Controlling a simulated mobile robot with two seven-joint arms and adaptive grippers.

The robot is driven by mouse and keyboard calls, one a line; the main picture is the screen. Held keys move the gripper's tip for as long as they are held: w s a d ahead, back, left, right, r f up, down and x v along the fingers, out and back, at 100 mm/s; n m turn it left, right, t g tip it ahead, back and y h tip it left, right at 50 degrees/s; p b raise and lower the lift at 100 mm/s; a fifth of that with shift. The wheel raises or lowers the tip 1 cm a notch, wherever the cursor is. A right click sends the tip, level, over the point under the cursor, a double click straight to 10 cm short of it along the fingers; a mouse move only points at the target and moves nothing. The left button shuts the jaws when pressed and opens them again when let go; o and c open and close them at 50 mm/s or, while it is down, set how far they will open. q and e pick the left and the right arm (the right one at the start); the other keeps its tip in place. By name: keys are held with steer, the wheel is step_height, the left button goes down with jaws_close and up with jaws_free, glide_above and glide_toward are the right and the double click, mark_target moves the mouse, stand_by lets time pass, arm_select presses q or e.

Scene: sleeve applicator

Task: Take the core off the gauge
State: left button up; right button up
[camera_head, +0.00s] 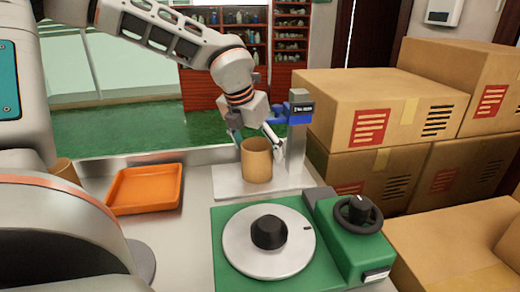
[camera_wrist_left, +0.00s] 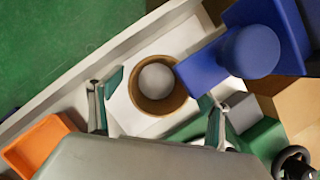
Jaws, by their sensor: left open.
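The core (camera_head: 257,163) is a tan, open-topped cylinder standing upright on the white base of the gauge (camera_head: 226,182). The gauge has a grey column with a blue head (camera_head: 291,112) beside the core. My left gripper (camera_head: 256,136) is open, with its fingers near the core's top, one on each side; I cannot tell if they touch it. In the left wrist view the core (camera_wrist_left: 150,107) shows from above, with a round grey thing inside it. The open fingers (camera_wrist_left: 156,108) are on either side there, and the blue head (camera_wrist_left: 250,50) is close by. My right gripper is not in view.
An orange tray (camera_head: 146,190) lies empty on the left of the bench. A green unit with a white turntable (camera_head: 268,262) and a dark handwheel (camera_head: 358,213) stands in front of the gauge. Cardboard boxes (camera_head: 385,100) are stacked at right. Another tan cylinder (camera_head: 65,169) shows partly at far left.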

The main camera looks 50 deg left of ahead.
arm_select(q)
steer(key=shift+r, duration=0.15)
steer(key=c, duration=1.3)
steer(key=shift+r, duration=0.1)
steer(key=shift+c, duration=0.2)
